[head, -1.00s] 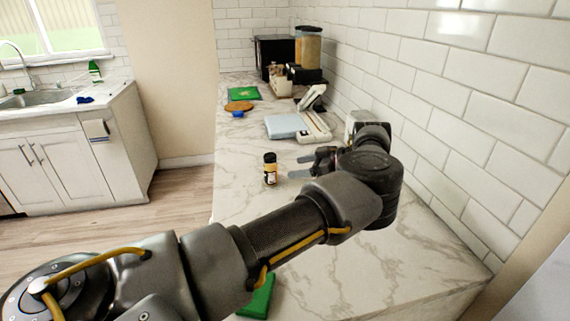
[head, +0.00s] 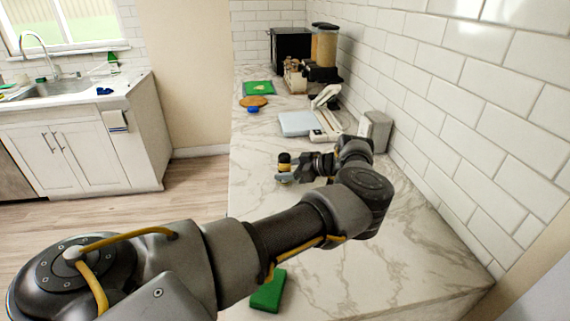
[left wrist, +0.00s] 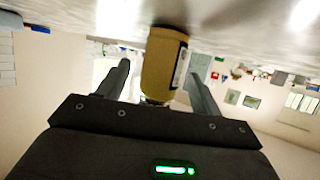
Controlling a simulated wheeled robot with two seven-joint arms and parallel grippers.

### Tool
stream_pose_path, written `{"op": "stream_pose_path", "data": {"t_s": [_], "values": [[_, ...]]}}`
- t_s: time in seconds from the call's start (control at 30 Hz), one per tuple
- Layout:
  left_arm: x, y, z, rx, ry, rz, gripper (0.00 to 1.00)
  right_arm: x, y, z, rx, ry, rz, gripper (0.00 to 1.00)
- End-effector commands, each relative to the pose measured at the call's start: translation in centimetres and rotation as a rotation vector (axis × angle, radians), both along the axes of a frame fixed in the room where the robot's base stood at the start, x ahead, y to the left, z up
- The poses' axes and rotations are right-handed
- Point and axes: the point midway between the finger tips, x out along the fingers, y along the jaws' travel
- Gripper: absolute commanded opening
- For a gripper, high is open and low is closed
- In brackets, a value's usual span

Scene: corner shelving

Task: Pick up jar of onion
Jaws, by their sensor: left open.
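The jar of onion (head: 284,161), small with a black lid and a yellowish body, stands upright on the marble counter. My left gripper (head: 287,176) is at the jar, reaching in from the right, and its fingers hide the jar's lower part in the head view. In the left wrist view, which is upside down, the yellow jar (left wrist: 163,62) with a dark label stands between the two spread fingers of the left gripper (left wrist: 160,85). Gaps show on both sides of it. My right gripper is out of view.
A white scale-like appliance (head: 300,123) stands behind the jar, and a grey box (head: 375,130) is by the tiled wall. A green block (head: 268,291) lies near the counter's front. A cutting board (head: 258,88) and dispensers (head: 323,52) are farther back.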

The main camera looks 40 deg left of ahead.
Motion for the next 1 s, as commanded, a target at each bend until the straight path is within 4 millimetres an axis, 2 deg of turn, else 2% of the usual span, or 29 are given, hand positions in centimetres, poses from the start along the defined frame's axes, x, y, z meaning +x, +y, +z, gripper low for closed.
{"op": "stream_pose_path", "data": {"t_s": [0.13,0.37,0.77,1.0], "values": [[-0.45,1.21,-0.48,0.000,0.001,0.001,0.66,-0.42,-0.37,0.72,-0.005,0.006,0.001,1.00],[-0.47,1.34,-0.67,-0.001,0.000,0.000,0.66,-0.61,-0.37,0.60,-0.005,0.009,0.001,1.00],[-0.46,1.33,-0.65,-0.001,-0.001,0.000,0.16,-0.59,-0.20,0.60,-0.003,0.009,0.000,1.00],[-0.44,1.32,-0.56,0.000,-0.001,-0.001,0.15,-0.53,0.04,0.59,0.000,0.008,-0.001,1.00]]}}
